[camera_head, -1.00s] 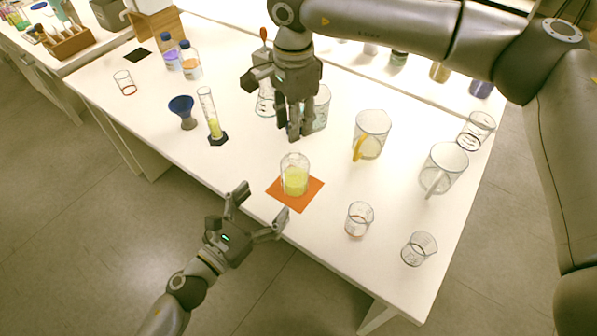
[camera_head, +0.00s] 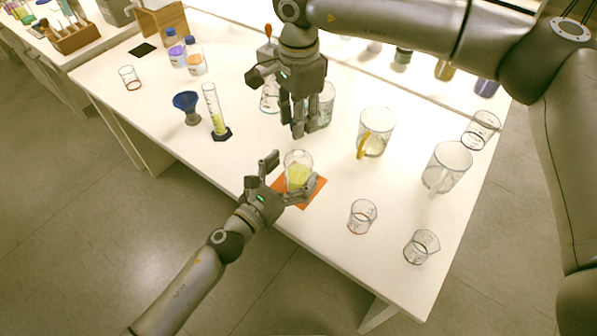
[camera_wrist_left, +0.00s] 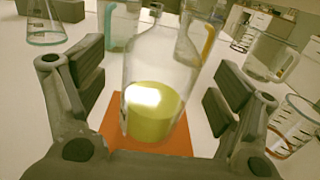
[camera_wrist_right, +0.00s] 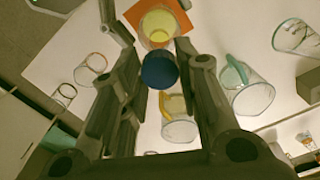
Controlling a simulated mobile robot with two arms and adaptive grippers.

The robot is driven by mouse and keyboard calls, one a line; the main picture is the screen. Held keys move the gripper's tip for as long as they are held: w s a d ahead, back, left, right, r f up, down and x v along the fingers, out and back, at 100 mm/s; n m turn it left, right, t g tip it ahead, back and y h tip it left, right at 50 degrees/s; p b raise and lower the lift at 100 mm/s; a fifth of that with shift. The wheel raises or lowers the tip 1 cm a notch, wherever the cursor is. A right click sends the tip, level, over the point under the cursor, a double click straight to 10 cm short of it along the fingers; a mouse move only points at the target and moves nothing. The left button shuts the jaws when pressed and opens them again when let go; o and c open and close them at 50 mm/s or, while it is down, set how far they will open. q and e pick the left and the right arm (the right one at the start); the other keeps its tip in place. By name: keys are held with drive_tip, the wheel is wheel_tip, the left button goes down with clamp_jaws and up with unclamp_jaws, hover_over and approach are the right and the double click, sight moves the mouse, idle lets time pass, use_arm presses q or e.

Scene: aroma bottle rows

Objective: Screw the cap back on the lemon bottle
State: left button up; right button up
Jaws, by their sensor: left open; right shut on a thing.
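The lemon bottle (camera_head: 298,176), clear glass with yellow liquid, stands upright and uncapped on an orange mat (camera_head: 307,201) near the table's front edge. My left gripper (camera_head: 293,172) is open, with its fingers on either side of the bottle. In the left wrist view the bottle (camera_wrist_left: 155,105) stands between the spread fingers, with gaps on both sides. My right gripper (camera_head: 304,132) points down above the table, behind the bottle. In the right wrist view it is shut on a dark blue cap (camera_wrist_right: 159,70). The cap is not visible in the head view.
A graduated cylinder (camera_head: 214,112) and blue funnel (camera_head: 187,107) stand to the left. Beakers (camera_head: 362,216) and clear jugs (camera_head: 375,132) stand to the right. Two blue-capped bottles (camera_head: 194,58) are at the back left. More glassware stands behind my right gripper.

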use_arm(q)
drive_tip(key=shift+x, duration=1.2)
drive_tip(key=shift+c, duration=0.3)
drive_tip(key=c, duration=1.5)
use_arm(e)
drive_tip(key=shift+f, duration=2.45)
drive_tip(key=shift+f, duration=0.15)
drive_tip(key=shift+f, duration=0.75)
drive_tip(key=shift+f, duration=0.6)
